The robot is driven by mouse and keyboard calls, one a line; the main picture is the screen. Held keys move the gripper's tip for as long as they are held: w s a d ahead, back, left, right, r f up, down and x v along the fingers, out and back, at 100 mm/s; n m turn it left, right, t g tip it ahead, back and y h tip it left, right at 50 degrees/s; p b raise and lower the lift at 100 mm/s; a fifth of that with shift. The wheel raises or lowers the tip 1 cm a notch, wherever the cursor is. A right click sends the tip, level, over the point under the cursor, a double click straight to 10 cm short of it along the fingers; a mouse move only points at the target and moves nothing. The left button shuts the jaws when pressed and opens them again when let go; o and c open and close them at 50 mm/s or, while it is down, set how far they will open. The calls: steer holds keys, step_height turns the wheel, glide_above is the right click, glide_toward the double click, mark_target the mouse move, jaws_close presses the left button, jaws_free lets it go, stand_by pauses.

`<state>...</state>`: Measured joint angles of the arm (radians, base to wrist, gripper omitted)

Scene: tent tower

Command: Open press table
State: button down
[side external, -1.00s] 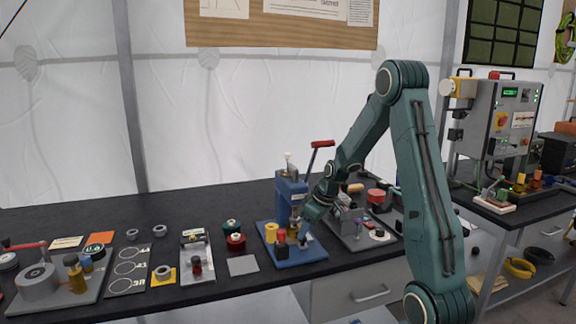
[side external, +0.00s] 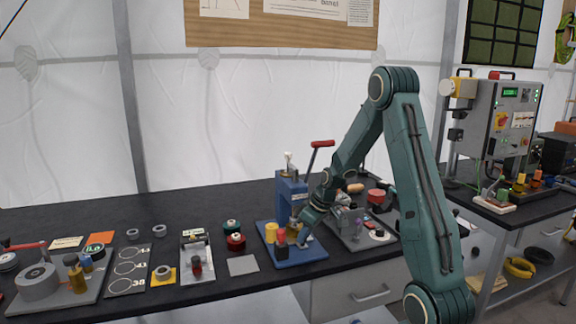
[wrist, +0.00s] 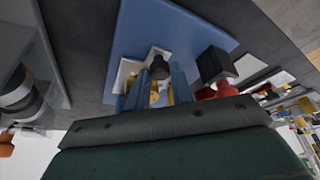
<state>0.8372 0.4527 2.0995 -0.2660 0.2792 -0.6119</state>
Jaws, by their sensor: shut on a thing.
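The blue press (side external: 291,190) stands on its blue base plate (side external: 290,260) on the black bench, with a red-gripped lever (side external: 322,144) at its top. My gripper (side external: 303,238) is low over the right side of this plate, in front of the press column. In the wrist view the blue plate (wrist: 185,30) fills the upper middle. My gripper (wrist: 160,85) is shut there on a small dark knob (wrist: 160,63) with pale metal around it. The fingers and the press hide most of the press table, so its position is unclear.
A red block with a black top (side external: 281,238) and a yellow cylinder (side external: 271,232) stand close left of my gripper on the plate. A grey fixture (side external: 360,228) is close on the right. A flat grey square (side external: 243,265) lies left of the plate.

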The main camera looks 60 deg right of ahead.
steer(key=shift+s+a, duration=2.9)
steer(key=shift+s, duration=0.05)
steer(key=c, duration=1.2)
jaws_free()
steer(key=shift+r, duration=0.15)
steer(key=v, duration=1.3)
steer(key=shift+s+r, duration=0.15)
steer(key=shift+r, duration=0.1)
